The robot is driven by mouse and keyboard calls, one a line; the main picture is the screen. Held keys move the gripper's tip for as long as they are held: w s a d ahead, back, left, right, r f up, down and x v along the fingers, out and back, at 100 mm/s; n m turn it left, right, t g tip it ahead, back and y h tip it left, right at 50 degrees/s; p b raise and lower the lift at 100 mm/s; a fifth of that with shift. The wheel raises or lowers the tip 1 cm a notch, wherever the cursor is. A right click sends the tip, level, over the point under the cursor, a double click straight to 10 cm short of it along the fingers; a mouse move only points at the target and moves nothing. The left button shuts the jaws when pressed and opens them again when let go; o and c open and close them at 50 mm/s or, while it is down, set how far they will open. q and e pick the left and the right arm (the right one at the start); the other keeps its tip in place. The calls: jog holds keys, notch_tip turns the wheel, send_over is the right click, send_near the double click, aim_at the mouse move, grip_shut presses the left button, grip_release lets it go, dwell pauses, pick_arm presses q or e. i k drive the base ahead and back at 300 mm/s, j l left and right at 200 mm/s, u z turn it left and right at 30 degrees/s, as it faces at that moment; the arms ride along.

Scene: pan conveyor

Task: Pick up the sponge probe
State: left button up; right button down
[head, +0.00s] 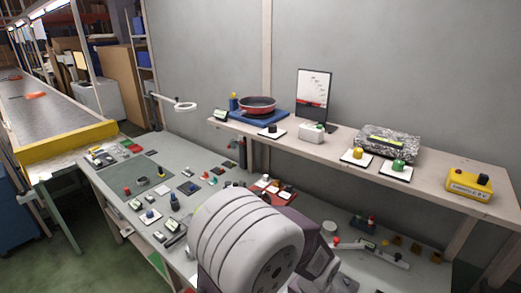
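I cannot tell for sure which object is the sponge probe. On the raised shelf, a yellow-topped piece (358,153) and a green-topped piece (398,165) each stand on a small white plate. A black-topped piece (272,129) stands on another white plate to their left. A white block with a green bit on top (312,134) sits between them. One of my arm links fills the bottom centre and hides part of the bench. Neither gripper's fingers show.
The shelf (461,207) also bears a red pan (257,106) on a blue mat, a speckled block (389,144) and a yellow control box (468,185). The bench (110,186) below is crowded with small parts. A conveyor (45,107) runs at the left.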

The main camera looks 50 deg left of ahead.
aim_at(161, 175)
jog(key=u, duration=2.5)
